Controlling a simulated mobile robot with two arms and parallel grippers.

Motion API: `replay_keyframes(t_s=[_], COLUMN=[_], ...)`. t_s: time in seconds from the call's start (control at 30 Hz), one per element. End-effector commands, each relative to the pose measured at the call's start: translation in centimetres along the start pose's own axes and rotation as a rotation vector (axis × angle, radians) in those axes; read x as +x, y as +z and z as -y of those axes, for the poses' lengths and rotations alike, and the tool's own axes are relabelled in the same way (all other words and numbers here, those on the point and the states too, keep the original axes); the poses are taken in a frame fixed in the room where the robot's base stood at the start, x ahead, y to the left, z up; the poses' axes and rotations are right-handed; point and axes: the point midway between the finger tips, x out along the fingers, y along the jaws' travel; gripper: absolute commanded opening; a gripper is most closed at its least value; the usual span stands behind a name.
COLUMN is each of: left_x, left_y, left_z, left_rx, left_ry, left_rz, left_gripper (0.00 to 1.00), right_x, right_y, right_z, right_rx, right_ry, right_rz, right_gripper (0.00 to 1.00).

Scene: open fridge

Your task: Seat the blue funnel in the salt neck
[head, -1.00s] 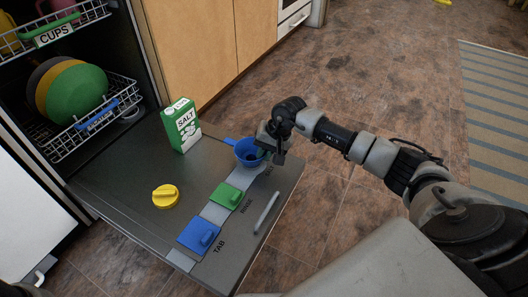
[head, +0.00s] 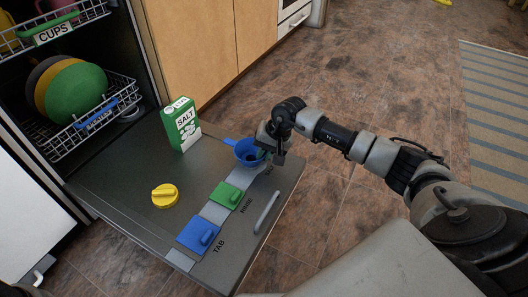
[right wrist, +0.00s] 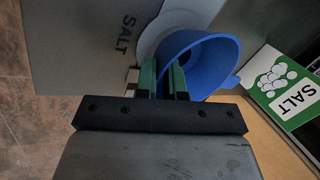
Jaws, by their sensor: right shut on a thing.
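The blue funnel (head: 246,153) is at the far right end of the grey strip on the open door, beside the SALT lettering. In the right wrist view the funnel (right wrist: 213,62) opens toward the camera, over a pale round collar (right wrist: 150,42) at the salt neck. Whether its spout is inside the neck is hidden. My right gripper (head: 268,152) is at the funnel's right side. In the right wrist view its green-padded fingers (right wrist: 163,84) are shut on the near wall of the funnel. My left gripper is out of view.
A green and white salt box (head: 182,126) stands behind the funnel. A yellow cap (head: 165,196) lies on the door (head: 130,180). A green lid (head: 227,195) and a blue lid (head: 198,235) sit along the strip. Racks (head: 95,118) with dishes are at left.

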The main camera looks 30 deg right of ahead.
Motion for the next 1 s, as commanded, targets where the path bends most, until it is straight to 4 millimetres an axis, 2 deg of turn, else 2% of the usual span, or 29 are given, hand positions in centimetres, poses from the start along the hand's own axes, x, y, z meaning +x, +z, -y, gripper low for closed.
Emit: replay_keyframes(t_s=[0.47,1.0], left_x=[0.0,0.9], left_y=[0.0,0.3], left_z=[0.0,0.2], left_rx=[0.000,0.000], left_ry=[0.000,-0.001], left_rz=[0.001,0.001], left_gripper=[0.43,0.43], right_x=[-0.1,-1.5], right_y=[0.0,0.0], right_z=[0.0,0.6], right_rx=[0.000,0.000], right_ry=[-0.001,-0.001], right_rz=[-0.001,-0.001], right_gripper=[0.00,0.00])
